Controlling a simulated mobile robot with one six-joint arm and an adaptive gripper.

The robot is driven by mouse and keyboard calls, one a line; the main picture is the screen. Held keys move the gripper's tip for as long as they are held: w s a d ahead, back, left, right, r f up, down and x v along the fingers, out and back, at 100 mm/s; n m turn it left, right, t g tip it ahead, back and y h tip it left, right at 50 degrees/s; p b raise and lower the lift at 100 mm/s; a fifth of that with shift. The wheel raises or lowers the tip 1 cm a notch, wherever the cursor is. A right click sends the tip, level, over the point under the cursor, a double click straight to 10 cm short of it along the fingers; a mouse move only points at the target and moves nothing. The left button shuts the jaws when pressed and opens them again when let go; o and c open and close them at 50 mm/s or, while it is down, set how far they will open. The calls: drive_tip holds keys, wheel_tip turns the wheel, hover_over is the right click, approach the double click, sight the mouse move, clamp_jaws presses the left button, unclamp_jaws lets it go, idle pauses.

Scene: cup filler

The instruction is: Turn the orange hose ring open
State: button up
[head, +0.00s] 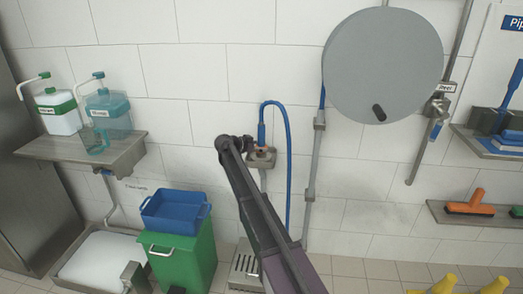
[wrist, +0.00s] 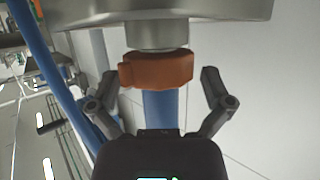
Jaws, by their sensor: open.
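The orange hose ring (wrist: 158,70) sits around a grey metal fitting in the wrist view, with a small lug at its left side. The blue hose (wrist: 160,110) leaves the ring on the side toward me. My gripper (wrist: 159,77) is open, one finger on each side of the ring, and a gap shows between each finger and the ring. In the head view the hose (head: 288,150) loops up from the small wall outlet (head: 263,160) and hangs down; the ring is too small there to make out clearly.
A grey hose-reel disc (head: 375,65) is on the wall at upper right. A green bin (head: 178,255) with a blue crate (head: 176,213) stands at lower left. A shelf (head: 85,152) holds soap bottles. Another blue hose (wrist: 50,75) passes left of my gripper.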

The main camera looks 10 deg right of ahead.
drive_tip(key=shift+w+d+f, duration=0.15)
drive_tip(key=shift+d, duration=0.2)
drive_tip(key=c, duration=1)
